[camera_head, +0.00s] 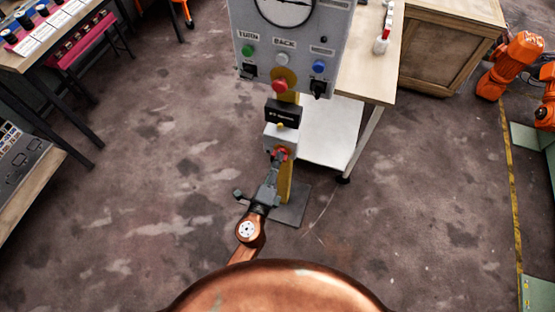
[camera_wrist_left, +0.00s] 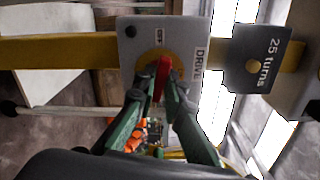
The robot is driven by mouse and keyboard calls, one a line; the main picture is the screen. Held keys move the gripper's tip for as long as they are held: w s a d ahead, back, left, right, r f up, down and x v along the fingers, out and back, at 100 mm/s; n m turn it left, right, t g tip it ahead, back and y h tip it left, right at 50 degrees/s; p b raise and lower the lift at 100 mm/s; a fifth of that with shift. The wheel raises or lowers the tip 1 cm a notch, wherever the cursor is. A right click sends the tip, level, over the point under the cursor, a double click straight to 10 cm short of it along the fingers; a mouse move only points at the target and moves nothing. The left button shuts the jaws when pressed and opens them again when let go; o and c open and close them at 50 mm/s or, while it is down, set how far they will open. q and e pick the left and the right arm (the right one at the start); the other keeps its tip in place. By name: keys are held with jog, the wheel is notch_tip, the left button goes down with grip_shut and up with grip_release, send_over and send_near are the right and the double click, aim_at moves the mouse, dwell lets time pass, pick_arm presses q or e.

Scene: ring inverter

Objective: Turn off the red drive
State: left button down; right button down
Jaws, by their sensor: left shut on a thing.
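The red drive switch (camera_wrist_left: 161,76) is a red handle on an orange-yellow round plate, on the front of a light grey box (camera_wrist_left: 128,62) marked DRIVE. An OFF label shows beside the plate. In the head view the box (camera_head: 278,137) sits low on a yellow post, and a bit of the red switch (camera_head: 283,153) shows. My left gripper (camera_head: 278,158) reaches it from below. In the left wrist view my left gripper (camera_wrist_left: 160,93) has its two fingers on either side of the red handle, shut on it. The fingertips partly hide the handle's end. My right gripper is out of view.
A black box (camera_head: 283,113) reading "25 turns" sits above the drive box. Higher is a grey panel (camera_head: 290,45) with a dial and green, red and blue buttons. A table (camera_head: 372,60) stands right of the post. The floor (camera_head: 130,200) at left is clear.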

pick_arm(q)
jog(key=n+b, duration=0.1)
jog(key=n, duration=0.2)
jog(key=shift+f, duration=0.1)
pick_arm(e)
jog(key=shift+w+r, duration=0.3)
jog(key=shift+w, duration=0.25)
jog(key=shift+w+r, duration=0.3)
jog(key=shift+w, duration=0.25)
pick_arm(q)
jog(key=c, duration=2)
grip_release()
jog(key=shift+v, duration=3.75)
